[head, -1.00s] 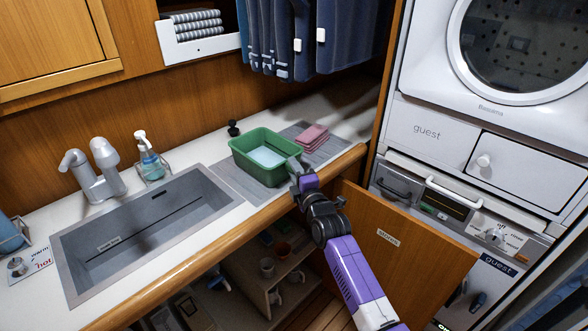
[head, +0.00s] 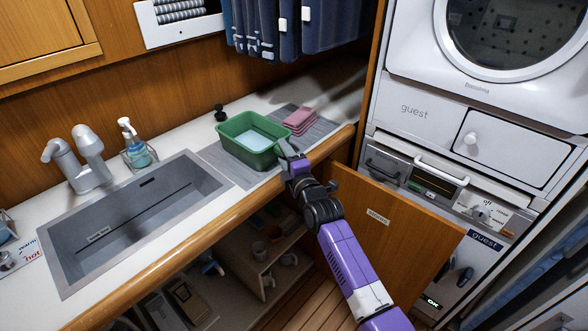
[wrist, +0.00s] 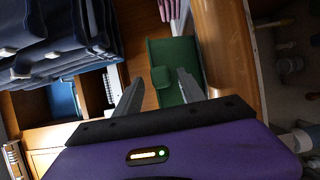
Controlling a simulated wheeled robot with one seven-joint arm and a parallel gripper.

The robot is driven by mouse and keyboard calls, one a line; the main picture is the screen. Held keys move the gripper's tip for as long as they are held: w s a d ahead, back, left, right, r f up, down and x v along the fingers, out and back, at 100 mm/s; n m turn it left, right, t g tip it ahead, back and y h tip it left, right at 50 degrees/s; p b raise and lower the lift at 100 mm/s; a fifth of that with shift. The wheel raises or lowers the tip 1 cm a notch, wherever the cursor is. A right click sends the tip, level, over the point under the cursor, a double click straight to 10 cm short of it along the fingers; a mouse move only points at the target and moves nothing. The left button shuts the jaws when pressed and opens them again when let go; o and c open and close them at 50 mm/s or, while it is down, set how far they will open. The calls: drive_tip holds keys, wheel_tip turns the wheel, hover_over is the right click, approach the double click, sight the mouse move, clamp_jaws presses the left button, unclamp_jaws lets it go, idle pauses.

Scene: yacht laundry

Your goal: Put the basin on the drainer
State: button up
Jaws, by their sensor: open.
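A green rectangular basin (head: 227,146) with something pale blue inside stands upright over the grey ribbed drainer (head: 325,129) on the counter, right of the sink. Its underside is hidden, so I cannot tell how it rests there. My gripper (head: 287,149) is open at the basin's near right corner. In the wrist view the green basin (wrist: 172,52) shows ahead of and between the spread fingers of my gripper (wrist: 160,77). I cannot tell whether a finger touches it.
Pink folded cloths (head: 300,118) lie right of the basin. A sink (head: 135,220), tap (head: 88,160) and soap bottle (head: 134,143) are to the left. A black knob-like item (head: 219,112) stands behind. An open cupboard door (head: 400,235) hangs below the counter edge, beside my arm.

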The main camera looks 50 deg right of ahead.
drive_tip(key=b+v, duration=0.2)
drive_tip(key=v, duration=0.8)
drive_tip(key=shift+s+a+b, duration=0.15)
drive_tip(key=shift+s+b, duration=0.1)
drive_tip(key=shift+b, duration=0.1)
drive_tip(key=s+a+f+m+y, duration=0.1)
drive_tip(key=s+a+f+m, duration=0.25)
drive_tip(key=s+a, duration=0.45)
drive_tip(key=s+a+f+m+y, duration=0.2)
drive_tip(key=s+a+f+m, duration=0.15)
drive_tip(key=s+a, duration=0.4)
drive_tip(key=s+a+r+m+y, duration=0.1)
drive_tip(key=s+a+m, duration=0.1)
drive_tip(key=s, duration=0.5)
drive_tip(key=s+a+r+m+g+y, duration=0.1)
drive_tip(key=s+a+r+m, duration=0.1)
drive_tip(key=s+a, duration=0.2)
drive_tip(key=s+a+r+m+y, duration=0.2)
drive_tip(key=s, duration=0.8)
drive_tip(key=shift+a+r+g, duration=0.2)
drive_tip(key=shift+a+g, duration=0.2)
drive_tip(key=shift+s, duration=0.15)
